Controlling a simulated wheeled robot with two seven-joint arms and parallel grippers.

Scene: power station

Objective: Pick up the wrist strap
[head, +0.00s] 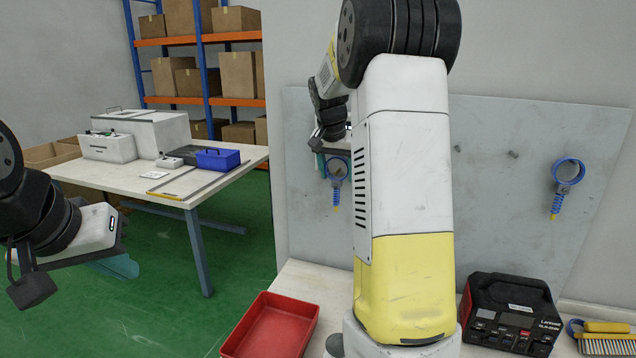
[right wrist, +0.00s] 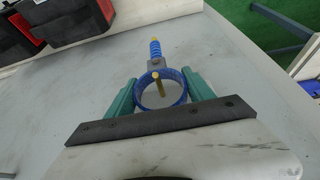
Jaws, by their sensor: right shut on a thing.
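A blue wrist strap (head: 337,168) with a coiled cord and yellow tip hangs on the grey board. In the right wrist view its blue ring (right wrist: 162,104) sits between the green fingers of my right gripper (right wrist: 160,80), which is shut on it. A brass peg (right wrist: 158,84) shows inside the ring. In the head view my right arm partly covers this gripper (head: 322,158). A second blue strap (head: 567,171) hangs on the board's right side. My left gripper (head: 118,266) is at the left, away from the board; its finger gap cannot be made out.
Below the board, a light bench holds a red tray (head: 270,330), a black and red power unit (head: 510,312) and a brush (head: 604,344). A table (head: 225,178) with boxes stands at the left, with shelves (head: 207,60) behind. Green floor (head: 165,290) lies open at the left.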

